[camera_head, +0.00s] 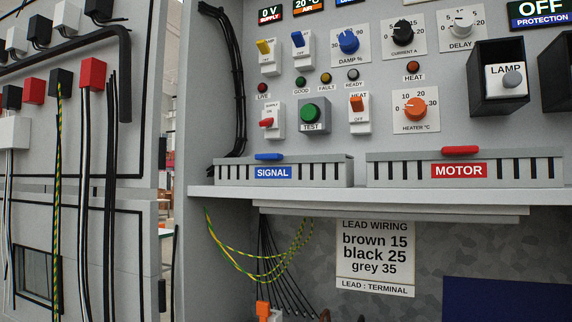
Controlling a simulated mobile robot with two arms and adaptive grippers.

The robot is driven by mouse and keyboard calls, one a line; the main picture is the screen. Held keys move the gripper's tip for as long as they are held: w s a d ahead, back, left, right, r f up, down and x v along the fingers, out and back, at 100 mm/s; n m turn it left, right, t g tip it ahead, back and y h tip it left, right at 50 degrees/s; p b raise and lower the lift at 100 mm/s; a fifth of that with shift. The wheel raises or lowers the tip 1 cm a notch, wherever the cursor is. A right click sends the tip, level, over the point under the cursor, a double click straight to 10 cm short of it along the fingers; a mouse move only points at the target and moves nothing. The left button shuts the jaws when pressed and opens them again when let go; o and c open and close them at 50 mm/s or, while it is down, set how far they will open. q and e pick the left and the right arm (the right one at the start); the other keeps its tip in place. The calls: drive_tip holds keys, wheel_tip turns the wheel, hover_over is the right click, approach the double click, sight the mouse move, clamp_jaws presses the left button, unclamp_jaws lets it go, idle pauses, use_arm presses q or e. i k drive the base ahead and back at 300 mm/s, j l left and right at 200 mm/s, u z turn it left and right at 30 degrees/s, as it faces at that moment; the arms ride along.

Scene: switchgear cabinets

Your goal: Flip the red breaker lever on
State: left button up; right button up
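The red breaker lever (266,123) sits on a small white breaker body (278,122) on the grey panel, left of the green TEST button. The lever is at the lower part of its body and sticks out to the left. Small lettering above it is hard to read and seems to say SUPPLY ON. A 0 V SUPPLY display (270,15) is at the panel's top left. Neither of my grippers is in view.
Close by are yellow (263,46), blue (298,39) and orange (356,104) levers and the green TEST button (310,112). Below, SIGNAL (316,172) and MOTOR (520,171) ducts stand on a projecting shelf (400,200). An open wired door (90,190) stands at left.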

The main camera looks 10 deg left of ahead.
sight(267, 122)
drive_tip(key=i+l+u, duration=0.1)
drive_tip(key=u, duration=0.35)
drive_tip(key=l+u, duration=0.45)
drive_tip(key=i+j, duration=0.05)
